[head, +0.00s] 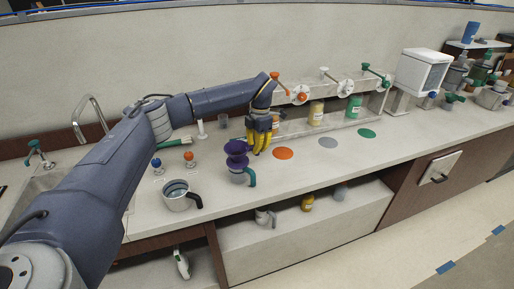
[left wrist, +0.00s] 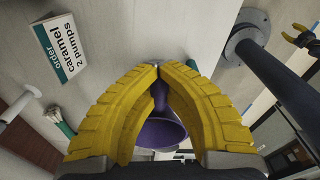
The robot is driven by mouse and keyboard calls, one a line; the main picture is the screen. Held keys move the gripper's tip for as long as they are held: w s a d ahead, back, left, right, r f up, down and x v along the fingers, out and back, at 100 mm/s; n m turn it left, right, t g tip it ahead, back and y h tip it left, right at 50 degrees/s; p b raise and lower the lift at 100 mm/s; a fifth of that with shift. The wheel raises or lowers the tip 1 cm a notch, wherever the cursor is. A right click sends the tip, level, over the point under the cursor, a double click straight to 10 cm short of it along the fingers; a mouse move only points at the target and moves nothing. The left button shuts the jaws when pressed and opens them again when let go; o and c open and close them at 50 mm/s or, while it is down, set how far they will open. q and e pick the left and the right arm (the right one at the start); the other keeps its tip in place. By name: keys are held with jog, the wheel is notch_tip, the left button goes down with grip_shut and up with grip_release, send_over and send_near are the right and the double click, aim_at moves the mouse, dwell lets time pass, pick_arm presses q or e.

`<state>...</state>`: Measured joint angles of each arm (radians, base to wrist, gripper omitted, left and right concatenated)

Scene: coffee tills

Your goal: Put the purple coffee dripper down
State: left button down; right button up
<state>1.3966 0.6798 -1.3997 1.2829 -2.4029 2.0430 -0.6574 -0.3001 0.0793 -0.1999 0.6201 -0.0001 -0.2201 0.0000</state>
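The purple coffee dripper (head: 237,148) sits at or just over the top of a mug with a teal handle (head: 250,178) on the counter; whether they touch is unclear. My left gripper (head: 259,148) is beside the dripper, on its right. In the left wrist view its yellow fingers (left wrist: 159,68) meet at the tips and close around a narrow part of the dripper (left wrist: 158,132). The fingers hide part of it. A small black-and-yellow shape (left wrist: 300,36) at the upper right edge looks like my right gripper, too small to read.
A metal jug (head: 176,196) stands to the left on the counter. An order card reading caramel, 2 pumps (left wrist: 60,45) shows in the left wrist view.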

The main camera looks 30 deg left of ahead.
pick_arm(q)
jog(key=c, duration=1.5)
grip_release()
